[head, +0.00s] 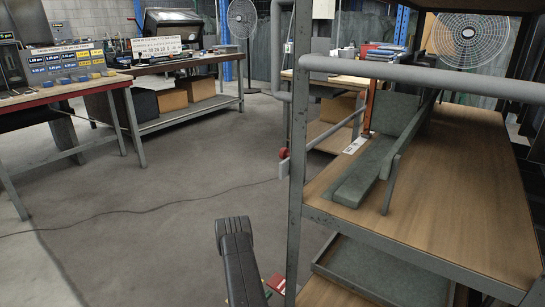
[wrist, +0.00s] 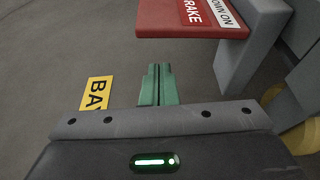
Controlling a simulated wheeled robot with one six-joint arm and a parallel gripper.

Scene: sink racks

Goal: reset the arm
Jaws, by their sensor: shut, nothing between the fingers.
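My gripper (wrist: 158,84) shows in the wrist view with its two green fingers pressed together and nothing between them. It is over the grey floor (wrist: 60,50). In the head view my dark arm stands at the bottom centre, left of the shelf rack. The fingers are not clearly visible there.
A metal rack with wooden shelves (head: 465,190) and a grey upright post (head: 297,150) stands close on the right. A grey rail (head: 430,78) crosses it. Workbenches (head: 178,62) stand at the back left. The concrete floor (head: 150,190) on the left is open, with a thin cable across it.

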